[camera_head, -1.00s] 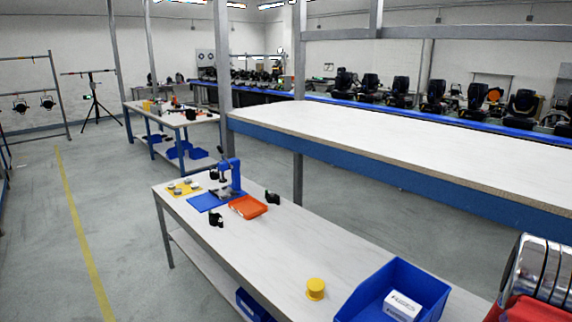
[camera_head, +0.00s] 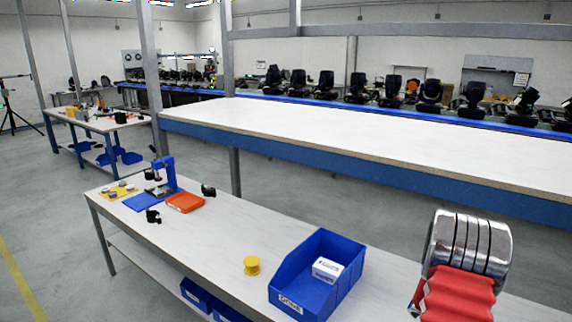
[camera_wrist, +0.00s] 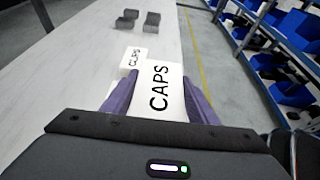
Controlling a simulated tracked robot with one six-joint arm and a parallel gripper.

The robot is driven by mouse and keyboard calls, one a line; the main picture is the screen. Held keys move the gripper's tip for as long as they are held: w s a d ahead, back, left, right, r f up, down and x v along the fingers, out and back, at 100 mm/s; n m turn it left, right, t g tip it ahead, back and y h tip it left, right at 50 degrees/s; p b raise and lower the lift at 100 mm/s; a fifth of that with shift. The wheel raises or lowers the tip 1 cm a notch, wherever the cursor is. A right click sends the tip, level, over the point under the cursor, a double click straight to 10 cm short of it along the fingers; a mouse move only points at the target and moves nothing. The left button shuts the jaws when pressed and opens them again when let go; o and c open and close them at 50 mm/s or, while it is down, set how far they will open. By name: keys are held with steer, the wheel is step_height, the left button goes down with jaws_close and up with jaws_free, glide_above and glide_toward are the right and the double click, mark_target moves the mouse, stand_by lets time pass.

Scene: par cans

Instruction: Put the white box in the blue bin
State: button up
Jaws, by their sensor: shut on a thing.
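My gripper (camera_wrist: 158,98) has its purple fingers shut on a white box (camera_wrist: 160,78) with CAPS in black letters, in the wrist view. Another, smaller-looking white box (camera_wrist: 134,58), also lettered, lies on the white table just beyond it. In the head view the blue bin (camera_head: 302,290) stands on the near bench, open at the top, with a label on its front. One white box (camera_head: 327,268) with small print sits inside it. My gripper and the held box do not show in the head view.
A yellow spool (camera_head: 251,265) stands left of the bin. An orange tray (camera_head: 185,202) and a blue press (camera_head: 164,175) are farther along the bench. In the wrist view, grey blocks (camera_wrist: 128,18) lie on the table, and shelves with blue bins (camera_wrist: 292,28) stand at right.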

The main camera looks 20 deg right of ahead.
steer(key=shift+a, duration=0.3)
steer(key=w+a+n+t+h, duration=0.1)
steer(key=w+a+n+t, duration=0.5)
steer(key=w+a, duration=0.7)
steer(key=w+a+n+t+h, duration=0.1)
steer(key=w+a+n+t, duration=0.6)
steer(key=w+a, duration=0.7)
steer(key=w+a+n+t+h, duration=0.1)
steer(key=w+a+n+t, duration=0.5)
steer(key=w+a, duration=0.8)
steer(key=a+f+t, duration=0.1)
steer(key=a, duration=1.1)
steer(key=shift+a+n, duration=0.2)
steer(key=shift+n, duration=0.1)
steer(key=shift+w+h, duration=0.1)
steer(key=shift+h, duration=0.2)
step_height(320, 180, up, 13)
steer(key=w+n+t+y, duration=0.2)
steer(key=n+t+y, duration=0.2)
steer(key=n+y, duration=0.2)
steer(key=shift+w+f+n+t+y, duration=0.2)
steer(key=shift+w+n+t+y, duration=0.1)
steer(key=shift+n, duration=0.1)
